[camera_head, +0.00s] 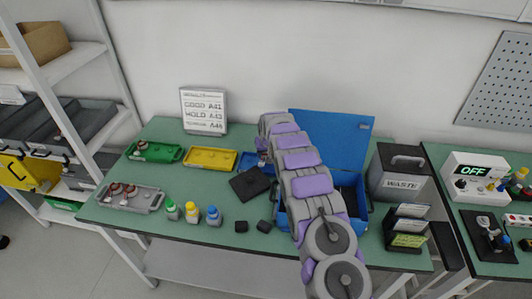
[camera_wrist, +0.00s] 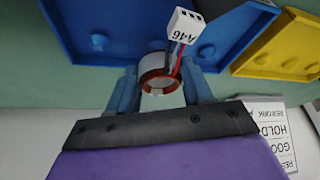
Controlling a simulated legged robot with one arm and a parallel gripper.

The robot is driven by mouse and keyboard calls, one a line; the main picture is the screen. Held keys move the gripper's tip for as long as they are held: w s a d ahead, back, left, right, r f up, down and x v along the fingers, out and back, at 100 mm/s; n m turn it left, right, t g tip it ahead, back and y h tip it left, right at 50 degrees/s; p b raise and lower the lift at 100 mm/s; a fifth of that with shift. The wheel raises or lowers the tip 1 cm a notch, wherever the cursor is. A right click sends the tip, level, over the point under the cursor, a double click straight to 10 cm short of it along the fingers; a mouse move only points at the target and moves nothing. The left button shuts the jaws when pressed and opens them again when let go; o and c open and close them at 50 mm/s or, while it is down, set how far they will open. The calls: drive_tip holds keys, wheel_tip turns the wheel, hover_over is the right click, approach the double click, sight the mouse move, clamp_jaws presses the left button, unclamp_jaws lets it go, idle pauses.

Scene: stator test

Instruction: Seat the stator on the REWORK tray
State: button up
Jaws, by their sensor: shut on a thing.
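In the head view my arm hides most of the blue tray (camera_head: 245,160), and a small part of the stator (camera_head: 262,160) shows beside the arm. No REWORK label shows on a tray.
A yellow tray (camera_head: 210,159) and a green tray (camera_head: 154,152) holding a stator stand left of the blue one. A grey tray (camera_head: 148,203) holds more stators. Bottles (camera_head: 192,213), a black plate (camera_head: 250,184) and an open blue case (camera_head: 338,140) are nearby.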

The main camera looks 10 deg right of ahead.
drive_tip(key=shift+a+f, duration=0.1)
drive_tip(key=shift+f, duration=0.3)
drive_tip(key=shift+s+f, duration=0.1)
drive_tip(key=shift+f, duration=0.5)
clamp_jaws()
drive_tip(key=o, duration=1)
unclamp_jaws()
drive_tip(key=shift+r, duration=0.15)
drive_tip(key=shift+r+p, duration=0.85)
drive_tip(key=shift+r, duration=1.6)
drive_tip(key=shift+o, duration=0.4)
